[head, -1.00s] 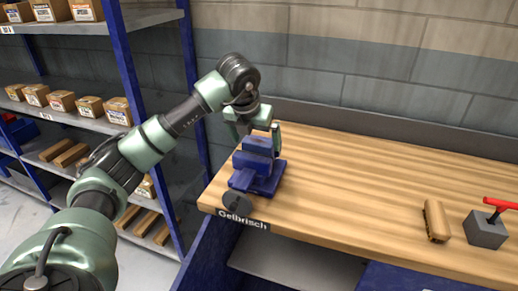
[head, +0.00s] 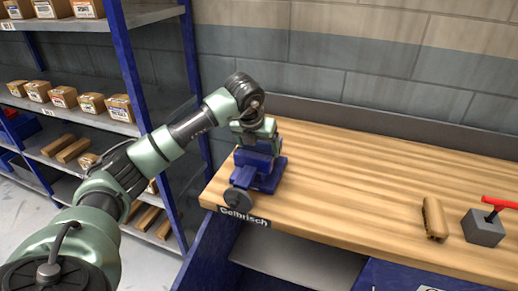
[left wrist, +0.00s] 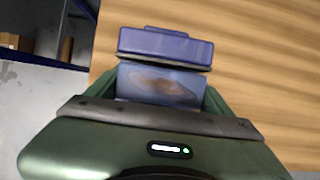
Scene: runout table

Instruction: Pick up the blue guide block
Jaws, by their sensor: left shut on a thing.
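The blue vise (head: 268,182) stands at the left end of the wooden table, with its dark round handle facing the front edge. My left gripper (head: 258,138) is right over the vise, pointing down. In the left wrist view, a blue block (left wrist: 160,83) with a brownish patch on its face, seemingly the guide block, sits between my green fingers, which are shut on it. A blue jaw-like part (left wrist: 165,45) of the vise lies just beyond it. In the head view the gripper hides most of the block; I cannot tell whether it still touches the vise. My right gripper is out of view.
A brown brush-like piece (head: 434,217) and a grey block with a red handle (head: 485,226) lie at the table's right. The middle of the table (head: 350,185) is clear. A blue shelf rack (head: 135,60) with boxes stands left; a wall is behind.

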